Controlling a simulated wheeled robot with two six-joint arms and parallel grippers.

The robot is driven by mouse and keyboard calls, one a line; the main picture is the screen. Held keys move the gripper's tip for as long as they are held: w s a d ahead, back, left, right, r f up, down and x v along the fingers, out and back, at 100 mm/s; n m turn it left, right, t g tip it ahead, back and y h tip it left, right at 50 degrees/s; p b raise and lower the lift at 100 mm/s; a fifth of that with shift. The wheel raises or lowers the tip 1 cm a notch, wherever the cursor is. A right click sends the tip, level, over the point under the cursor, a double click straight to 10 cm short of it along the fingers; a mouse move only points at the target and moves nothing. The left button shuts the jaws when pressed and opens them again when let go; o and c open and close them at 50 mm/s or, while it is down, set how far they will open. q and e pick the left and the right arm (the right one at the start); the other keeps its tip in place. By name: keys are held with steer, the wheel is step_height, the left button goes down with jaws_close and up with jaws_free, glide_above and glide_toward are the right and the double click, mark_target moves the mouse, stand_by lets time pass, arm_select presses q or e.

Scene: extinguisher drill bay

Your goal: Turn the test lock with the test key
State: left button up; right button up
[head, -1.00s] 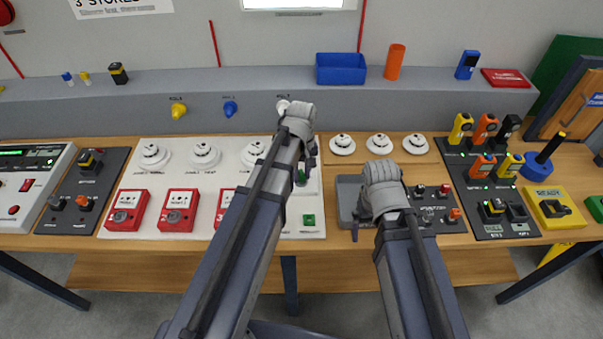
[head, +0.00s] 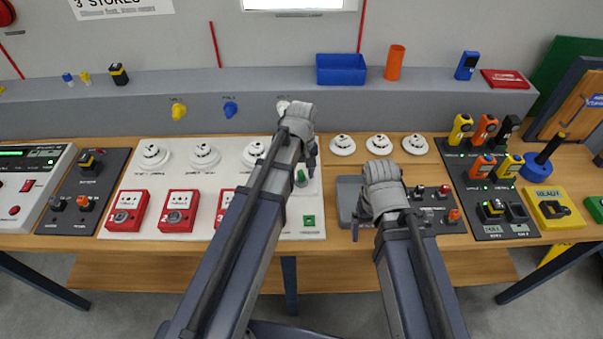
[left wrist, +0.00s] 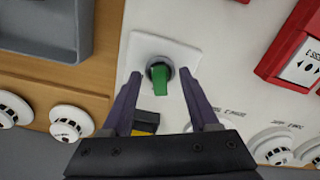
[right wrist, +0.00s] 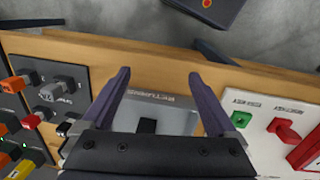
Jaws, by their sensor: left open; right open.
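The test lock (left wrist: 149,70) is a round grey-rimmed lock on a white square plate. The green test key (left wrist: 160,82) is in it, its tab pointing down in the left wrist view. The green key also shows in the head view (head: 300,178), beside my left arm. In the head view my arm partly hides this gripper (head: 307,165). My right gripper (right wrist: 160,73) is open and empty above a grey tray (head: 347,190).
A black object (right wrist: 147,126) shows between my right fingers. A black-and-yellow piece (left wrist: 145,122) lies close to the lock. Red call points (head: 176,211) and white detectors (head: 205,155) stand left on the white panel. A green square button (head: 309,220) is in front of the lock.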

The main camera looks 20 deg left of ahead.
mark_target(302, 174)
arm_select(q)
steer(key=shift+r+p, duration=3.6)
steer(key=shift+r, duration=0.2)
arm_select(e)
steer(key=shift+r, duration=3.8)
